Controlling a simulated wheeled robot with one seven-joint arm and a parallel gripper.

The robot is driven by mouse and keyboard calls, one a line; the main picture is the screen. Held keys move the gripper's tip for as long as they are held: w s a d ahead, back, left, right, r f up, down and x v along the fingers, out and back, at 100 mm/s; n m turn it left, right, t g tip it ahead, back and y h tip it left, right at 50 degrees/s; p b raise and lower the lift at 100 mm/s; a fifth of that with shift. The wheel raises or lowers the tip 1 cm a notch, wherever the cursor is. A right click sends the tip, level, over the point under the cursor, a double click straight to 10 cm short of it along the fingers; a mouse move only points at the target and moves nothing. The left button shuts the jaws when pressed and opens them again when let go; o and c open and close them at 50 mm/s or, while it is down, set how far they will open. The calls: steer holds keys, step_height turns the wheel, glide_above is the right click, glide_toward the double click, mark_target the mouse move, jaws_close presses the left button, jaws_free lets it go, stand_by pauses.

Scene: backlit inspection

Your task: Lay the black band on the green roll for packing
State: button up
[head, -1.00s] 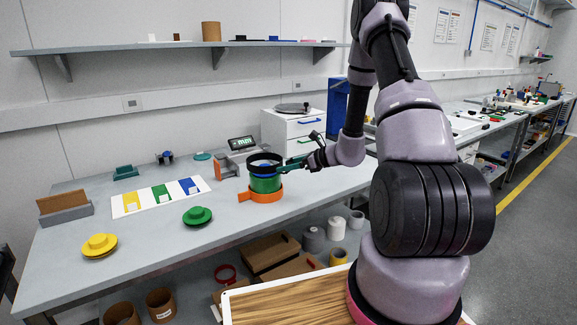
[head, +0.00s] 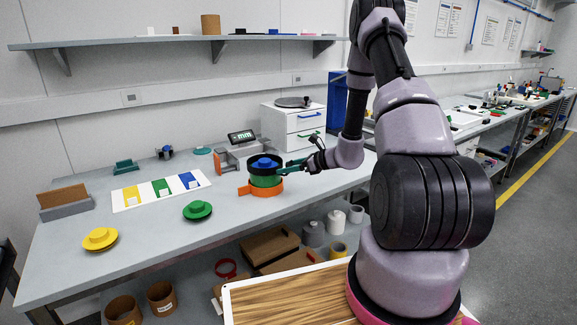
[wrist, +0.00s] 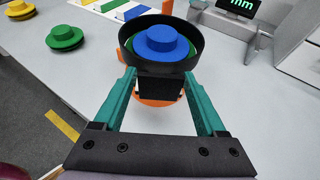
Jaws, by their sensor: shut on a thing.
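My gripper (wrist: 160,84) has teal fingers shut on the black block of the black band (wrist: 126,55). In the head view my gripper (head: 290,168) reaches the band (head: 250,166) from the right. The band is level and rings a blue brimmed piece (wrist: 162,42), which also shows in the head view (head: 265,162). The green roll (head: 265,181) is under the band, in an orange holder (head: 246,190). In the wrist view a green edge shows inside the band. Whether the band rests on the roll or hovers just above it, I cannot tell.
A green brimmed piece (head: 197,210) and a yellow one (head: 100,238) lie to the left on the bench. A white board with coloured patches (head: 137,206) lies behind them. A scale with a display (head: 242,137) and white drawers (head: 292,125) stand behind the roll.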

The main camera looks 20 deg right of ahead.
steer(key=shift+f, duration=0.8)
steer(key=shift+f, duration=0.25)
steer(key=shift+f, duration=1.5)
steer(key=o, duration=1.1)
steer(key=shift+c, duration=0.2)
steer(key=v, duration=1.1)
